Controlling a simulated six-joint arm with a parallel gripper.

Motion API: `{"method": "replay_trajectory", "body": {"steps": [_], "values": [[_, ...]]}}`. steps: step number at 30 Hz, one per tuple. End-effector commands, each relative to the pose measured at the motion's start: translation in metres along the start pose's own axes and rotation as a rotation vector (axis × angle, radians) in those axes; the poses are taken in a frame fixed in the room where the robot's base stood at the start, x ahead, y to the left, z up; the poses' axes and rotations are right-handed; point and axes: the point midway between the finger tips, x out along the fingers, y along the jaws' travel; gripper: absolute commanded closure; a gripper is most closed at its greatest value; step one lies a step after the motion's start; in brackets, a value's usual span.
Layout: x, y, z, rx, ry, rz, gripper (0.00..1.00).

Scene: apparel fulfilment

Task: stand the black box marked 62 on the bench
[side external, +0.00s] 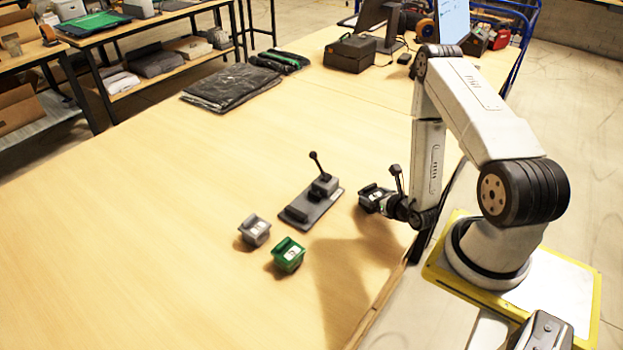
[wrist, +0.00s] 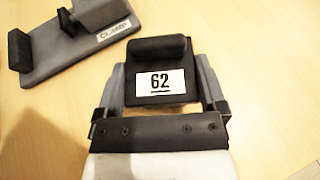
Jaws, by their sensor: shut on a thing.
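The black box marked 62 (wrist: 143,97) is between the two fingers of my gripper (wrist: 160,74) in the wrist view. Its white label faces the camera, and a dark rounded bar runs along its far edge. In the side view the black box (side external: 371,197) is at the end of my gripper (side external: 384,203), near the bench's right edge. My gripper is shut on it from both sides. The bench (side external: 150,230) is pale wood. I cannot tell whether the box's underside touches the bench or hangs just above it.
A grey clamp fixture (side external: 311,205) with an upright black lever stands just left of the box; it also shows in the wrist view (wrist: 70,50). A grey box (side external: 254,231) and a green box (side external: 288,255) stand nearer the front. The bench's left and front are clear.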

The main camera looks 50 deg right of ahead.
Motion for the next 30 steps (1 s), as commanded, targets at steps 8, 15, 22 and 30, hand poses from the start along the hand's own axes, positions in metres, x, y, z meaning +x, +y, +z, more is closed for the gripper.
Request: {"method": "replay_trajectory", "body": {"steps": [8, 15, 22, 30], "values": [[0.000, 0.000, -0.001, 0.000, 0.000, 0.000, 0.68], [0.001, 0.000, -0.003, 0.000, 0.001, 0.000, 0.00], [0.001, 0.000, -0.002, 0.000, 0.000, 0.000, 0.00], [-0.017, -0.001, -0.001, 0.003, 0.004, -0.002, 0.00]]}}
